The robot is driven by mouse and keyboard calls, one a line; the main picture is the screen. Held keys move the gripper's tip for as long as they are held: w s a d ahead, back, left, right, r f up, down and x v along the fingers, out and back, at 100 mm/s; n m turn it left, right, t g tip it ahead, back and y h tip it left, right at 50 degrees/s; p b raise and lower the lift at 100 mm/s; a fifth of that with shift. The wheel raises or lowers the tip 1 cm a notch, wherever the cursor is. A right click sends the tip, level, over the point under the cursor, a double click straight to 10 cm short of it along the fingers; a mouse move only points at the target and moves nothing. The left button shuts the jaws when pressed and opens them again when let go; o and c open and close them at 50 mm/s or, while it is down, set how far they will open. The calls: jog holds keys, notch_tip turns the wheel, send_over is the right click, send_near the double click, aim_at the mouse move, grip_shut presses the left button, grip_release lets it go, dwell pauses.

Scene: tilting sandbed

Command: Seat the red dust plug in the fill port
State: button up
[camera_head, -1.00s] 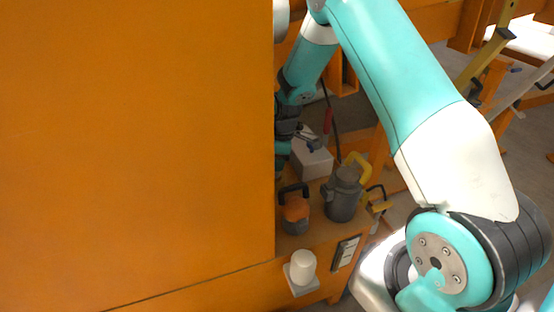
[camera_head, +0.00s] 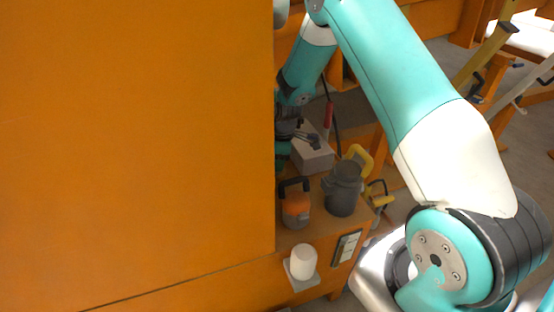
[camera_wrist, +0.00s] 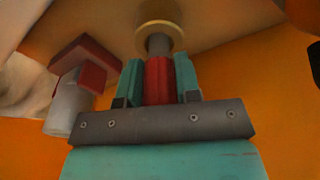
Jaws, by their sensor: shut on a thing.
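In the wrist view, the red dust plug (camera_wrist: 158,82) is held between the two teal fingers of my gripper (camera_wrist: 158,78), which is shut on it. A grey cylindrical part (camera_wrist: 158,45) extends from the red body to a pale tan ring (camera_wrist: 151,33) on the surface beyond, which looks like the fill port. The grey part overlaps the ring's opening in the picture; I cannot tell how deep it sits. In the head view, an orange panel (camera_head: 140,130) hides the plug, the port and my fingertips.
In the wrist view, a red block on a pale grey cylinder (camera_wrist: 66,104) stands close to the left.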

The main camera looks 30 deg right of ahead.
jog(key=shift+f+b, duration=0.6)
jog(key=shift+f, duration=0.5)
jog(key=o, duration=1)
jog(key=shift+r, duration=0.15)
jog(key=r, duration=0.5)
jog(key=d+r+p, duration=0.1)
jog(key=r, duration=0.5)
jog(key=s+d+r, duration=0.1)
jog(key=r, duration=0.5)
jog(key=shift+r+p, duration=0.1)
jog(key=shift+p, duration=0.2)
jog(key=shift+s, duration=0.15)
